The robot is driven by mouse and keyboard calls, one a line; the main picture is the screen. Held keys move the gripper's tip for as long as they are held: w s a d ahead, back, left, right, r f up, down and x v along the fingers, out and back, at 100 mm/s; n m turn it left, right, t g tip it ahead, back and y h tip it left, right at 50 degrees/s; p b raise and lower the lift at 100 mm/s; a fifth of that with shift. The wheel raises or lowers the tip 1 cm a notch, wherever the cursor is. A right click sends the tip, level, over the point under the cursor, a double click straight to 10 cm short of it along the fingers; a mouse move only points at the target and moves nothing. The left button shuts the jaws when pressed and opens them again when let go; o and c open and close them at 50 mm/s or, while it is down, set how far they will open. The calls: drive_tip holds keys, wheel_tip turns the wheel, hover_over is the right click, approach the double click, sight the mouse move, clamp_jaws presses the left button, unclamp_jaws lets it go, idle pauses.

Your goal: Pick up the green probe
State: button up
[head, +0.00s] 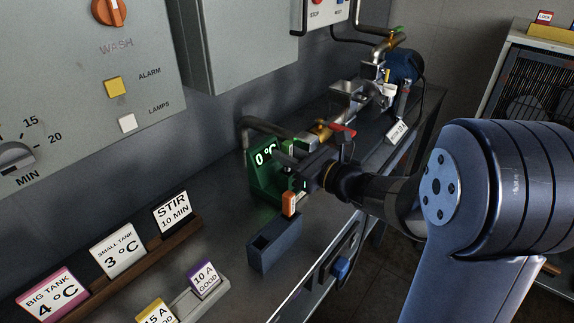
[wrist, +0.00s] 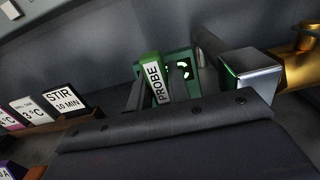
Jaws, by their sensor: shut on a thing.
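The green probe (wrist: 152,72) stands between my gripper's fingers in the wrist view, with a white PROBE label facing the camera. My gripper (wrist: 157,93) is shut on it. In the head view my gripper (head: 292,163) is at the green box (head: 262,178) with a lit display reading about 0 °C. The box also shows behind the fingers in the wrist view (wrist: 182,62). In the head view the gripper hides most of the probe, and I cannot tell it from the box. The probe's lower end is hidden in the wrist view.
A dark blue open box (head: 274,246) stands on the counter in front, with an orange-topped item (head: 290,204) near its far end. Sign cards stand on a wooden rail (head: 130,262) at the left. Pipes and a red-handled valve (head: 342,130) are close behind my gripper.

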clamp_jaws()
